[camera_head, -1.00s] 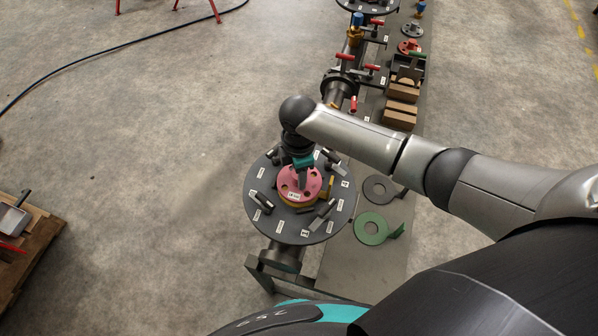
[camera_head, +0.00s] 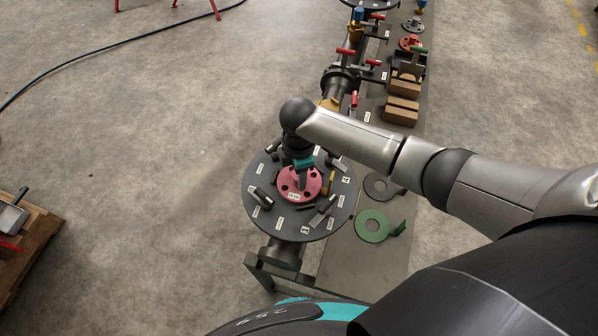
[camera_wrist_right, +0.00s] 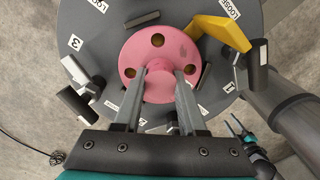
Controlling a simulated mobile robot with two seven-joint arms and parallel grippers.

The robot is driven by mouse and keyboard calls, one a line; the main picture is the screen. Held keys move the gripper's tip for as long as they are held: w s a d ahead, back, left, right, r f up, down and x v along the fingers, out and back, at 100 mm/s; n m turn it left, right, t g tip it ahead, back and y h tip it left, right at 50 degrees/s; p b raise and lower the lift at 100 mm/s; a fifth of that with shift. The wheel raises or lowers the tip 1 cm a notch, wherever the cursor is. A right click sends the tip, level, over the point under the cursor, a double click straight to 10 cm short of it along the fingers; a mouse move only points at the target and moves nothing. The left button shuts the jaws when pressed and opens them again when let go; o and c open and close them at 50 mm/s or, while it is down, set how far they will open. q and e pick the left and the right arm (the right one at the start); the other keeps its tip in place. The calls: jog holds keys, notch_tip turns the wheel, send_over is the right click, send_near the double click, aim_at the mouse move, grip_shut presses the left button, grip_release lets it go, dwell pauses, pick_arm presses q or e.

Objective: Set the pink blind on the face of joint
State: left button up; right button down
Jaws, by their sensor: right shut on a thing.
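The pink blind (camera_head: 300,192) is a round disc with holes and a central knob. It lies flat at the middle of the large dark grey round joint face (camera_head: 268,220), and appears to rest on it. My right gripper (camera_head: 304,174) points down from above and is shut on the blind's knob. In the right wrist view the blind (camera_wrist_right: 160,45) has my right gripper's fingers (camera_wrist_right: 159,88) on both sides of its knob. Its underside contact is hidden. My left gripper is out of view.
Dark clamps (camera_head: 322,212) and white labels surround the blind, with a yellow piece (camera_wrist_right: 225,30) close beside it. Valves and brown blocks (camera_head: 402,108) stand farther back.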

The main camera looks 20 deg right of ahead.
jog(key=shift+c, duration=2.2)
grip_release()
jog(key=shift+o, duration=0.2)
jog(key=shift+s+f, duration=0.1)
notch_tip(320, 180, up, 16)
jog(key=p, duration=0.1)
jog(key=shift+f+p, duration=0.25)
jog(key=shift+p, duration=0.1)
